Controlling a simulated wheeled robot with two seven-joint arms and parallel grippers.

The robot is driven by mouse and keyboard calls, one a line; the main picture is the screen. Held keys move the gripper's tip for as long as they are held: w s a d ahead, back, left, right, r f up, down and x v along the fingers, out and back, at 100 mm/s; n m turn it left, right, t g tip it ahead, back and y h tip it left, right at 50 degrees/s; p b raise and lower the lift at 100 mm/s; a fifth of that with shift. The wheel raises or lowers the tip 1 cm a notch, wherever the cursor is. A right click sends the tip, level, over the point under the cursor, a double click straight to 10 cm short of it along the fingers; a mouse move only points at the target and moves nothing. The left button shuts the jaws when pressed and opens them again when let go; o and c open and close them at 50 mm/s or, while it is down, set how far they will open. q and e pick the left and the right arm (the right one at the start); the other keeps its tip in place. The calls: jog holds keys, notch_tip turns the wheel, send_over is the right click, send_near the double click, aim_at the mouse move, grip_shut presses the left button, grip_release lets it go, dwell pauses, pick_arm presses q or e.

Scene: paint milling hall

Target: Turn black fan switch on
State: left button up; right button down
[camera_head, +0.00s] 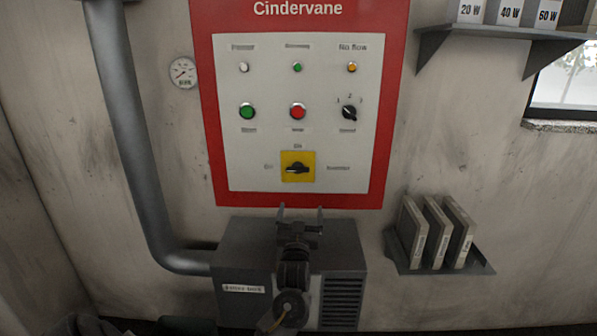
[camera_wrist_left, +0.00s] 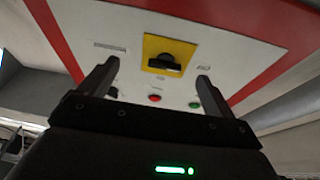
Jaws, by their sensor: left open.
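A black rotary switch (camera_head: 298,169) sits on a yellow plate low on the white panel with a red border. Its handle lies roughly level; labels around it are blurred. It also shows on its yellow plate in the left wrist view (camera_wrist_left: 165,62), between and beyond the fingertips. A smaller black selector (camera_head: 348,113) sits higher right, with numbers around it. I cannot read which one is the fan switch. My left gripper (camera_head: 300,211) is open and empty, appearing below the yellow plate; in the left wrist view (camera_wrist_left: 156,80) its fingers are spread, touching nothing. My right gripper is out of view.
A green button (camera_head: 247,112) and a red button (camera_head: 298,112) sit above the yellow plate, under several small lamps. A grey box (camera_head: 240,262) stands below the panel behind my arm. A pipe (camera_head: 135,130) is left; a shelf with books (camera_head: 440,265) is right.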

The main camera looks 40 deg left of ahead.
aim_at(298, 172)
pick_arm(q)
jog(key=shift+n+y, duration=0.6)
jog(key=shift+y, duration=0.2)
jog(key=w+a+r+p, duration=0.1)
jog(key=w+a+r, duration=0.3)
jog(key=r, duration=0.1)
jog(key=w+a+r+p, duration=0.1)
jog(key=w+a+r, duration=0.1)
jog(key=shift+w+a+r+p, duration=0.15)
jog(key=shift+w+r+p, duration=0.05)
jog(key=shift+r+p, duration=0.1)
jog(key=shift+w+a+r, duration=0.1)
jog(key=shift+w+a, duration=0.3)
jog(key=shift+w, duration=0.05)
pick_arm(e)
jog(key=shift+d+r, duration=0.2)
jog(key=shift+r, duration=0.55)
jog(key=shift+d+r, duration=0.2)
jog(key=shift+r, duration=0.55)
pick_arm(q)
jog(key=shift+c, duration=0.4)
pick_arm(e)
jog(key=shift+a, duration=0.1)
